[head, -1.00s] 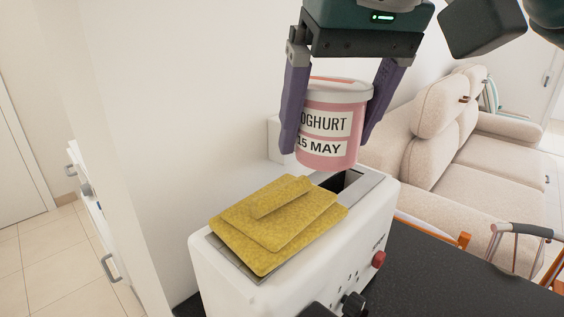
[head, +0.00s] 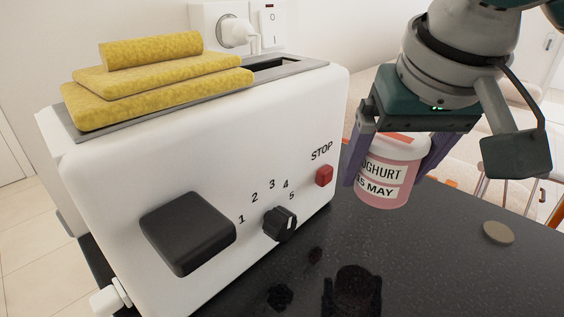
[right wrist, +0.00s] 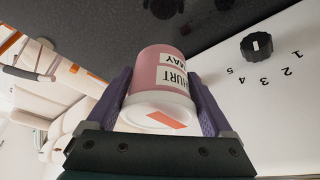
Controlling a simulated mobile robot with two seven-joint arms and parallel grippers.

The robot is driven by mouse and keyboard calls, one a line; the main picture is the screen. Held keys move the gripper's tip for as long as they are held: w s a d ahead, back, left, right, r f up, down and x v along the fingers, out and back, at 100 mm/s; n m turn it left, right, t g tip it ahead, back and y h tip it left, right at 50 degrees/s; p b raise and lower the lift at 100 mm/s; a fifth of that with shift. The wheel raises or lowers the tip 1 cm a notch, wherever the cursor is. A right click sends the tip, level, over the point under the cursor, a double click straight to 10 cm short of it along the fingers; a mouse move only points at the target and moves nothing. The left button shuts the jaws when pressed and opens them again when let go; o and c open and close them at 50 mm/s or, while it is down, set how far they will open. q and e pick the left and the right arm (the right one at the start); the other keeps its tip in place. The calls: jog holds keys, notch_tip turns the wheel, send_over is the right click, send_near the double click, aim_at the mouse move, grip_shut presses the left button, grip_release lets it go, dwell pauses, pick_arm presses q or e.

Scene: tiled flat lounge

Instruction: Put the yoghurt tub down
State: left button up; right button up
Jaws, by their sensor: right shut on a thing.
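The yoghurt tub (head: 383,186) is pink with a pale lid and a white label reading 15 MAY. My right gripper (head: 388,176) is shut on it, one purple finger on each side. The tub is upright, right of the toaster's STOP button, over the black worktop (head: 440,262). My left gripper is not in view.
A white toaster (head: 140,150) with yellow folded pads (head: 160,82) on top fills the left. A plug (head: 235,33) sits in the wall socket behind it. A flat round disc (head: 498,232) lies on the worktop at right. The worktop between tub and disc looks clear.

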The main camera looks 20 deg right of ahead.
aim_at(364, 236)
notch_tip(364, 236, down, 9)
jog(key=shift+r+b, duration=0.1)
jog(key=shift+b, duration=0.95)
jog(key=o, duration=1.3)
jog(key=shift+o, duration=0.2)
